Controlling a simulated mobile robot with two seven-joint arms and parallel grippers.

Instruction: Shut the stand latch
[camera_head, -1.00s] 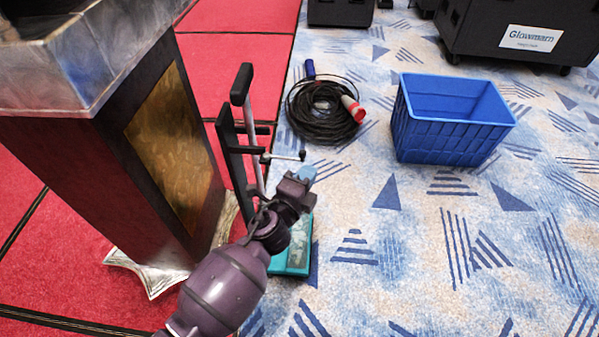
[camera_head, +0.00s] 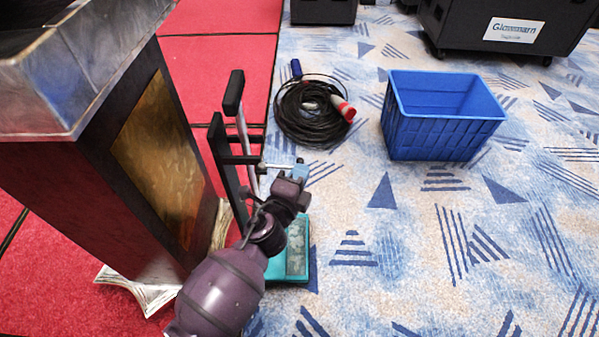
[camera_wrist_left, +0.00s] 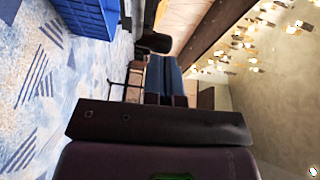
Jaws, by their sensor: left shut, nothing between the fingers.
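The stand (camera_head: 221,165) is a dark upright frame with a black padded top and a pale metal strut, beside the lectern. A thin metal latch lever (camera_head: 272,165) sticks out from it to the right. My left gripper (camera_head: 297,174) is shut and empty, its blue fingertips at the lever's outer end. The fingertips cover that end, and I cannot tell whether they touch it. In the left wrist view the blue fingers (camera_wrist_left: 165,76) show closed together; thin dark rods lie just left of them. My right gripper is not in view.
The lectern (camera_head: 90,170) stands close on the left. A teal box (camera_head: 292,250) lies on the floor below my gripper. Behind are a coiled black cable (camera_head: 305,125), a blue crate (camera_head: 440,135) and a black case (camera_head: 500,25). Patterned carpet to the right is clear.

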